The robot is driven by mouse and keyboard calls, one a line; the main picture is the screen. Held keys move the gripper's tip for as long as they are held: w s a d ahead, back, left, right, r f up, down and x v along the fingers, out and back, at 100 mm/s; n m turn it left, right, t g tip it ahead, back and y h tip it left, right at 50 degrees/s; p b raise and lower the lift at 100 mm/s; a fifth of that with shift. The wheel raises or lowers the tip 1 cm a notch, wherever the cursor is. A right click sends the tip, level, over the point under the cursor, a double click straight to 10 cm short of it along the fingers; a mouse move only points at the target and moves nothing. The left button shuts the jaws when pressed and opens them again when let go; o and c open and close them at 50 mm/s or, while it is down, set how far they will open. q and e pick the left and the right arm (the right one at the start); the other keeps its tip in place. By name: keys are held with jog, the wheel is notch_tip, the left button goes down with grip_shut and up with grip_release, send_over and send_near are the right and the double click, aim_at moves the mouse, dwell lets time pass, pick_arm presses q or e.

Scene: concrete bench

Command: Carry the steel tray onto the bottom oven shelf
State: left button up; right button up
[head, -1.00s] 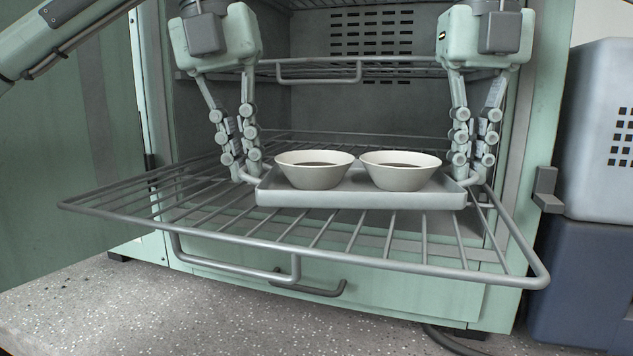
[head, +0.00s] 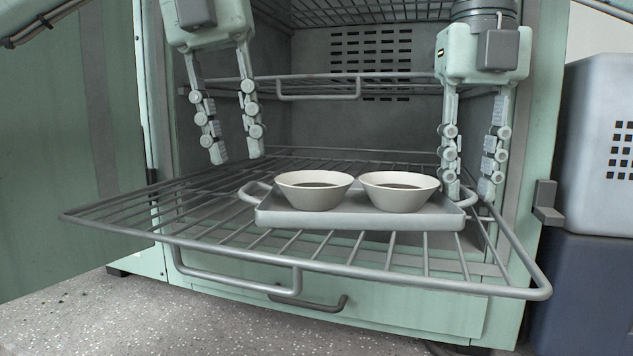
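The steel tray (head: 360,218) rests level on the pulled-out lower wire shelf (head: 420,278), towards its right side. It carries two pale bowls, a left one (head: 314,193) and a right one (head: 399,194), both upright with dark contents. The tray's left handle (head: 246,189) is free. My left gripper (head: 238,157) is open and empty, above and left of that handle. My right gripper (head: 468,194) has its fingers spread, one on each side of the tray's right handle, low at the shelf. Its exact contact with the handle is hard to tell.
Another wire shelf (head: 320,77) sits higher in the oven, behind my grippers. The green oven door (head: 70,170) stands open at left. A grey box on a dark blue one (head: 585,285) stands right of the oven. The speckled bench (head: 200,325) is clear in front.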

jog(key=shift+d+f, duration=0.1)
jog(key=shift+f, duration=0.4)
jog(key=shift+r, duration=0.15)
pick_arm(q)
jog(key=r, duration=0.3)
jog(key=shift+w+a+r, duration=0.1)
jog(key=shift+a+r, duration=0.05)
jog(key=shift+a, duration=0.15)
pick_arm(e)
notch_tip(320, 180, up, 9)
jog(key=shift+s+f, duration=0.1)
jog(key=shift+f, duration=0.05)
